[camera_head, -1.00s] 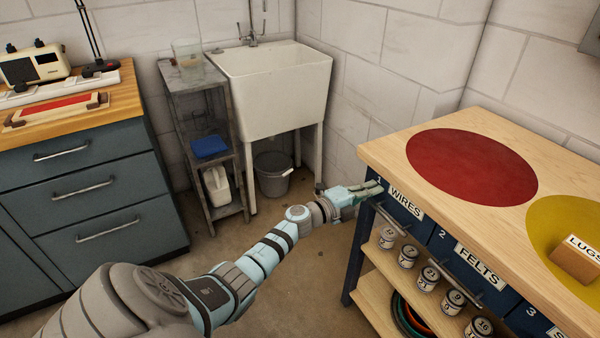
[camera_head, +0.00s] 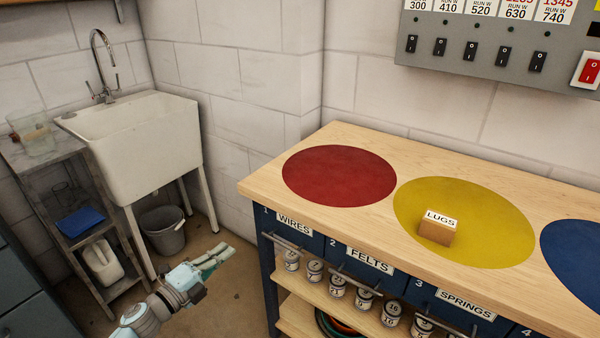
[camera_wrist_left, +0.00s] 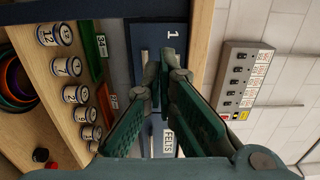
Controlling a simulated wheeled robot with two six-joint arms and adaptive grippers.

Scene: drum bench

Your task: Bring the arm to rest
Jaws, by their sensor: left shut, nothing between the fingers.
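My left arm reaches in from the bottom of the head view, and its left gripper (camera_head: 214,258) is shut and empty. It is over the floor to the left of the wooden bench (camera_head: 262,187), apart from the WIRES drawer (camera_head: 294,233). In the left wrist view, the closed fingers (camera_wrist_left: 163,70) point toward the blue drawer front marked 1 (camera_wrist_left: 172,33), with no object between them. The FELTS label (camera_wrist_left: 168,143) shows partly behind the fingers. My right gripper is not in view.
A LUGS box (camera_head: 437,231) sits on the yellow circle (camera_head: 500,225) on the bench top. Several cans stand on the shelf (camera_head: 298,318) below. The sink (camera_head: 150,150), a grey bucket (camera_head: 163,230) and a metal rack (camera_head: 75,245) stand left. Floor between is clear.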

